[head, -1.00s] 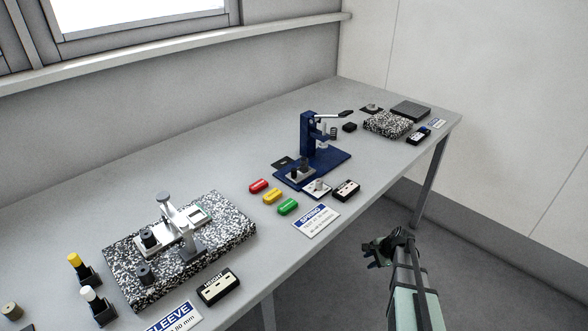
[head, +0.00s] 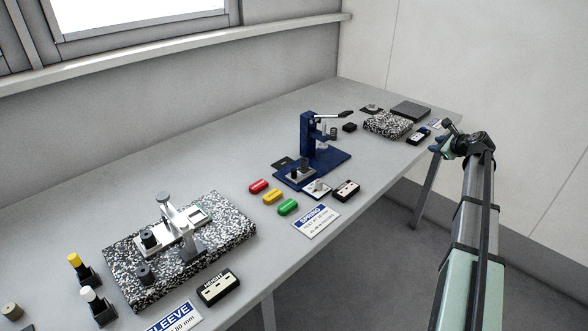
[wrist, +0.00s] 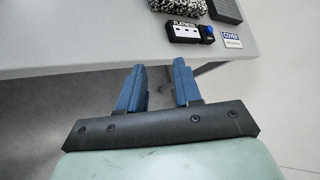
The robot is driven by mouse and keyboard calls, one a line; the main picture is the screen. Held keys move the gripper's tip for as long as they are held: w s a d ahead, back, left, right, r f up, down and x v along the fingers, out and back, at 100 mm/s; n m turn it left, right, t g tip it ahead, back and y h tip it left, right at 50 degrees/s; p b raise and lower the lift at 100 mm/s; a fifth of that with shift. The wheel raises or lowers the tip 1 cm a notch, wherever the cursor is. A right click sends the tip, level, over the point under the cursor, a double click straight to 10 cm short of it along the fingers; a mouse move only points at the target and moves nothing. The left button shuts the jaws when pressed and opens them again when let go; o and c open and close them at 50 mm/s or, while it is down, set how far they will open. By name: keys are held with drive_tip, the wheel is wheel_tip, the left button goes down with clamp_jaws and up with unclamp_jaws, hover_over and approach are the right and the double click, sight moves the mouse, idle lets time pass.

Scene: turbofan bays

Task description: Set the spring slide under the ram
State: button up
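The blue press (head: 309,136) stands on its blue base plate (head: 336,159) near the middle of the table, with a lever at its top right. Its ram (head: 323,141) hangs at the right side of the column. The spring slide (head: 299,175), a grey plate bearing small dark upright parts, sits at the front left of the base plate, apart from the ram. My gripper (head: 440,138) is off the table's right end, far from the slide. The wrist view shows my gripper (wrist: 159,87) open, with nothing between its blue fingers. The press is out of the wrist view.
A speckled plate (head: 130,282) with a height gauge stands at front left. The flatness box (wrist: 184,33) and COVER card (wrist: 231,40) lie near the table edge.

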drive_tip(key=a+r+n+g+y, duration=0.1)
drive_tip(key=a+r, duration=0.5)
drive_tip(key=a, duration=0.6)
drive_tip(key=a+r+n+y, duration=0.3)
drive_tip(key=a+r+n, duration=0.2)
drive_tip(key=a, duration=0.7)
drive_tip(key=a+r+n+g+y, duration=0.1)
drive_tip(key=a+r+n+y, duration=0.1)
drive_tip(key=a+r, duration=0.6)
drive_tip(key=shift+w+a+r+n+g, duration=0.1)
drive_tip(key=shift+a+n, duration=0.15)
drive_tip(key=shift+a, duration=0.6)
drive_tip(key=shift+w+a+f+n+g, duration=0.1)
drive_tip(key=shift+w+a+n, duration=0.1)
drive_tip(key=shift+a, duration=0.65)
drive_tip(key=shift+w+a+r+n+g, duration=0.1)
drive_tip(key=shift+a+n, duration=0.15)
drive_tip(key=shift+a, duration=0.6)
drive_tip(key=s+a+f+n+g, duration=0.1)
drive_tip(key=a+f+n+g, duration=0.1)
drive_tip(key=a+n, duration=0.25)
drive_tip(key=n+g+h, duration=0.7)
drive_tip(key=n+h, duration=0.1)
drive_tip(key=n, duration=0.7)
approach(294, 170)
wheel_tip(294, 170, down, 9)
drive_tip(key=shift+w+a+f, duration=0.1)
drive_tip(key=shift+f, duration=0.05)
